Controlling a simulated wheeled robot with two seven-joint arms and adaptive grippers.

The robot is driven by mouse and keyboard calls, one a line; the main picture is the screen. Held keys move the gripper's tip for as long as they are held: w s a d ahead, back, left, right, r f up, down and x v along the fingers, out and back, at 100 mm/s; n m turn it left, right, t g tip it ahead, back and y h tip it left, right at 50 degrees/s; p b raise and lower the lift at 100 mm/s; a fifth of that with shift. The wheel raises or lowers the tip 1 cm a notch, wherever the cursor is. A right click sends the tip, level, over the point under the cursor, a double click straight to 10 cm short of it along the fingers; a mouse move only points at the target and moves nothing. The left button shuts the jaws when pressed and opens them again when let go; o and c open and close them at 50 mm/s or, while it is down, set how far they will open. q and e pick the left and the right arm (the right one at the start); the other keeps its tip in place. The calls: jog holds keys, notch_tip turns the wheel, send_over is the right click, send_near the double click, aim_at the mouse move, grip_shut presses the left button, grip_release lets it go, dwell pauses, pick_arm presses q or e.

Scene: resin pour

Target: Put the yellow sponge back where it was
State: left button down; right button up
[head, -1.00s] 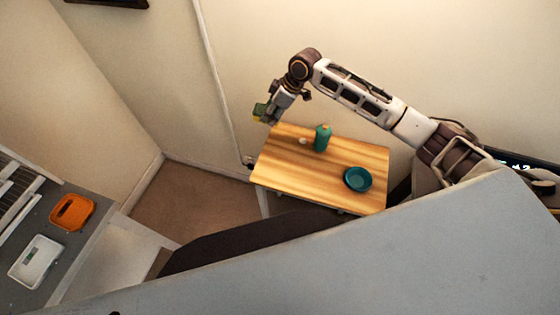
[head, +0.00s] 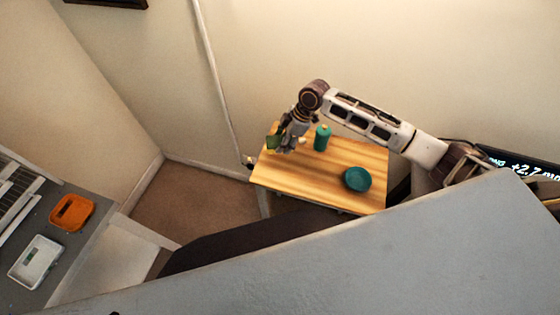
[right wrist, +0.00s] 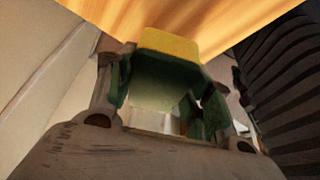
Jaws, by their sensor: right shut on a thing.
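The yellow sponge has a green side. It shows as a small green block (head: 272,142) at the left end of the wooden table in the head view. In the right wrist view its yellow part (right wrist: 170,44) and green face (right wrist: 158,88) sit between the fingers. My right gripper (head: 282,147) is shut on the sponge, low over the table's far left corner. I cannot tell whether the sponge touches the wooden table (head: 300,178), whose wood grain also shows beyond the sponge in the right wrist view. My left gripper is not in view.
A teal bottle (head: 322,139) stands just right of the gripper. A teal bowl (head: 357,179) sits at the table's right. The table's front left part is clear. An orange container (head: 72,212) and a white container (head: 36,262) are on a grey counter at far left.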

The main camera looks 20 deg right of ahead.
jog(key=shift+f+p, duration=0.4)
jog(key=shift+f, duration=2.7)
jog(key=shift+f, duration=1.9)
jog(key=o, duration=0.9)
jog(key=b+v, duration=0.1)
jog(key=v, duration=1.1)
